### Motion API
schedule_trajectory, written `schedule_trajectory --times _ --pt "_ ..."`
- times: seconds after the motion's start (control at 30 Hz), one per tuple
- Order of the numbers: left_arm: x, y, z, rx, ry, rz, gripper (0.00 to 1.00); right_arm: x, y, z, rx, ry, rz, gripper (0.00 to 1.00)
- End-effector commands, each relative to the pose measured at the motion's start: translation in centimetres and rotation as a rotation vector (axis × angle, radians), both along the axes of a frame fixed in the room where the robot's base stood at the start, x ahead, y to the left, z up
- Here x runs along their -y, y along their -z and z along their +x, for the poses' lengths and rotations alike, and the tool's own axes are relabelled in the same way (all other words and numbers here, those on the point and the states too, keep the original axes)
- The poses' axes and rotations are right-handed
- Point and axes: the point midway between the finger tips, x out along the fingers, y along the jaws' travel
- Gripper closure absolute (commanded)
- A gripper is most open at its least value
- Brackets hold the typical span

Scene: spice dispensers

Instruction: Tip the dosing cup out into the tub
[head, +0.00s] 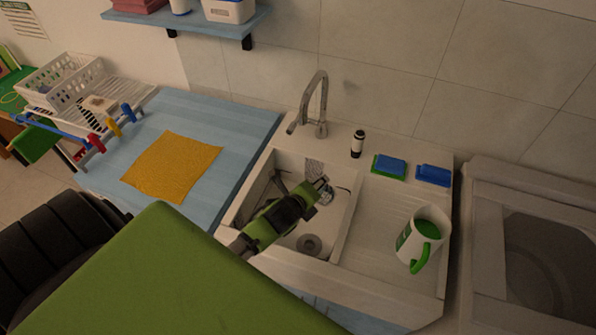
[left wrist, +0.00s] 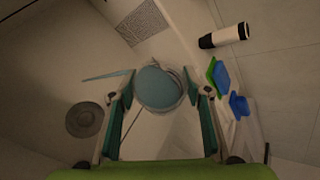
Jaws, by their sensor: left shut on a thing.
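My left gripper (head: 322,186) is over the sink basin (head: 345,222), reaching in from the lower left. In the left wrist view, its two fingers (left wrist: 163,98) are on either side of a round blue-grey cup (left wrist: 157,88), which looks like the dosing cup. The gripper is shut on it. In the head view the cup (head: 327,197) is small and partly hidden by the fingers. Its contents and exact tilt cannot be told. No separate tub is clear to me; below the gripper lies the basin with its round drain (head: 309,243). My right gripper is not in view.
The faucet (head: 318,100) stands behind the basin. A black-and-white bottle (head: 357,144), sponges (head: 389,166) and a blue block (head: 433,175) sit on the back ledge. A yellow cloth (head: 172,167) lies on the blue counter.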

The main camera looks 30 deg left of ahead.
Motion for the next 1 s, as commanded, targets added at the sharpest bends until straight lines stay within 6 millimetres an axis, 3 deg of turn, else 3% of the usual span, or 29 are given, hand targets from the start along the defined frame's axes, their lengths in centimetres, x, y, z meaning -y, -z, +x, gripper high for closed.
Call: schedule_trajectory --times 1.0 --pt "-0.2 -0.3 -0.1 0.056 -0.001 -0.099 0.83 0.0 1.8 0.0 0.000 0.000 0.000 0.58"
